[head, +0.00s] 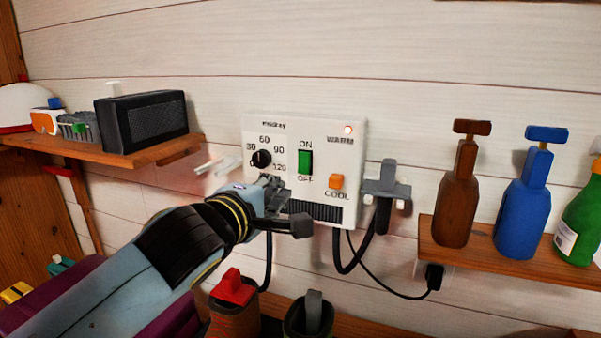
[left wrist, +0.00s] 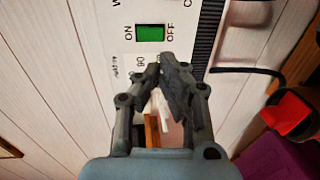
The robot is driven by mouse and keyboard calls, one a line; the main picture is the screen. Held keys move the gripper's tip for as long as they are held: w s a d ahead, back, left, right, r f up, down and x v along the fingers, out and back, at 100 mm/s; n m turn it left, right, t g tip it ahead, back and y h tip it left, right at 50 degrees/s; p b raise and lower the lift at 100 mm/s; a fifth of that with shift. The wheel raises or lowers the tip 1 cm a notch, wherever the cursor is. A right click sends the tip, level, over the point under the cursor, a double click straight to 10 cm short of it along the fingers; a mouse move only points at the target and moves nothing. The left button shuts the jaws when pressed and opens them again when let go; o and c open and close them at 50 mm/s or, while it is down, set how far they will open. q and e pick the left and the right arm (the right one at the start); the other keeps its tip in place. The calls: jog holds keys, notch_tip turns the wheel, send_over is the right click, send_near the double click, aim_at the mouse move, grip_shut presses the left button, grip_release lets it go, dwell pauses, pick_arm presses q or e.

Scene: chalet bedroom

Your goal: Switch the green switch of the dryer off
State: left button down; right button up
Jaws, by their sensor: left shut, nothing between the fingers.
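The dryer (head: 287,125) is a white wall panel with a round black dial, a vent grille and printed labels. Its green switch (head: 305,162) is an upright rocker between ON above and OFF below; which end is pressed I cannot tell. My left gripper (head: 271,181) is shut and empty, in front of the panel, left of and below the switch. In the left wrist view the green switch (left wrist: 150,33) lies beyond the closed fingertips (left wrist: 165,63). My right gripper is not in view.
A grey holder (head: 386,187) with a black hose is right of the panel. A shelf (head: 450,258) at right carries brown, blue and green bottles. A left shelf (head: 150,155) carries a black box (head: 143,121). Boots (head: 235,310) stand below.

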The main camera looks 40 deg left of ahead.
aim_at(305, 172)
pick_arm(q)
jog(key=p+x, duration=0.3)
jog(key=x, duration=0.8)
jog(key=shift+w+f, duration=0.1)
jog(key=shift+w, duration=0.3)
jog(key=b, duration=0.1)
jog(key=f+b, duration=0.1)
jog(key=b, duration=0.1)
jog(key=shift+w+a+t, duration=0.15)
jog(key=shift+w+t, duration=0.05)
jog(key=shift+t, duration=0.1)
jog(key=shift+r, duration=0.4)
